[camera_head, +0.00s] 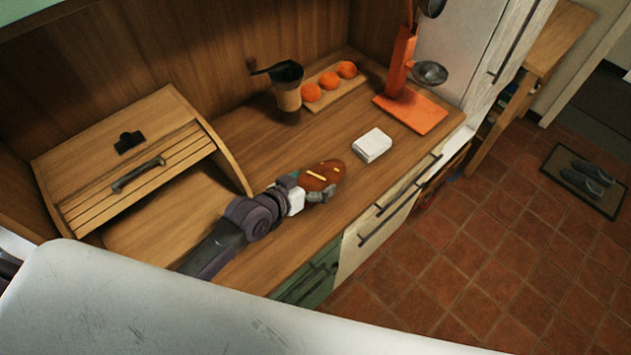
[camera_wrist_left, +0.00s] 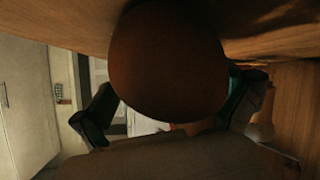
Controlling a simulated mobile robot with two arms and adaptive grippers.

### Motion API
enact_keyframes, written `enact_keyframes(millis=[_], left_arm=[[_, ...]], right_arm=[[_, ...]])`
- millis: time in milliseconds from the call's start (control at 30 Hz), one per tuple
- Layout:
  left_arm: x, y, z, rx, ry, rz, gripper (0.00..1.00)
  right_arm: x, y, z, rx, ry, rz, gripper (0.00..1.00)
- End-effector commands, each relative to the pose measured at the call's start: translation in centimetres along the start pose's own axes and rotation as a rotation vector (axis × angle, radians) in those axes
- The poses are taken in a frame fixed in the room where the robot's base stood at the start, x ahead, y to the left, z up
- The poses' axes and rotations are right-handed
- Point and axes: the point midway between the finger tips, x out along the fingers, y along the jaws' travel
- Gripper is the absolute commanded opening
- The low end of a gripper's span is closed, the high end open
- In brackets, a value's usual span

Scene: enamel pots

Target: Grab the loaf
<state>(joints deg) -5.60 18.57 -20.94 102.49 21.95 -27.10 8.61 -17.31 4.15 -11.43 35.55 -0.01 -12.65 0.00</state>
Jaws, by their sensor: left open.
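A brown loaf (camera_head: 324,173) with pale score marks lies on the wooden counter in the head view. My left gripper (camera_head: 312,190) is at the loaf's near left end, open, with its fingers on either side of that end. In the left wrist view the loaf (camera_wrist_left: 168,60) is a large dark round shape close to the camera, between the two spread fingers of the left gripper (camera_wrist_left: 180,110). I cannot tell whether the fingers touch it. My right gripper is not in view.
A wooden bread box (camera_head: 95,185) stands left of my arm. A white block (camera_head: 371,145) lies right of the loaf. Behind are a grinder (camera_head: 288,94), oranges (camera_head: 329,80) on a board and an orange stand (camera_head: 410,110). The counter's front edge is close.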

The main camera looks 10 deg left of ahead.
Motion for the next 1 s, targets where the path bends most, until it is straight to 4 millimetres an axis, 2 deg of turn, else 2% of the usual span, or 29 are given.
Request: enact_keyframes(millis=[33,67,467,767,1000], left_arm=[[0.0,0.0,0.0,0.000,0.000,0.000,1.00],[0.0,0.0,0.0,0.000,0.000,0.000,0.95],[0.0,0.0,0.1,-0.001,-0.002,0.000,0.28],[-0.1,0.1,-0.1,-0.001,0.000,0.001,0.28],[-1.1,0.7,-2.3,-0.001,0.007,0.002,0.28]], right_arm=[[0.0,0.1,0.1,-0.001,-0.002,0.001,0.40],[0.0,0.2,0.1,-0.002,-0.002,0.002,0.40],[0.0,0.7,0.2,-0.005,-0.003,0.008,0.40],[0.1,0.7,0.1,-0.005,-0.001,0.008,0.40],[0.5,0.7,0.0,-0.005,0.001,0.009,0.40]])
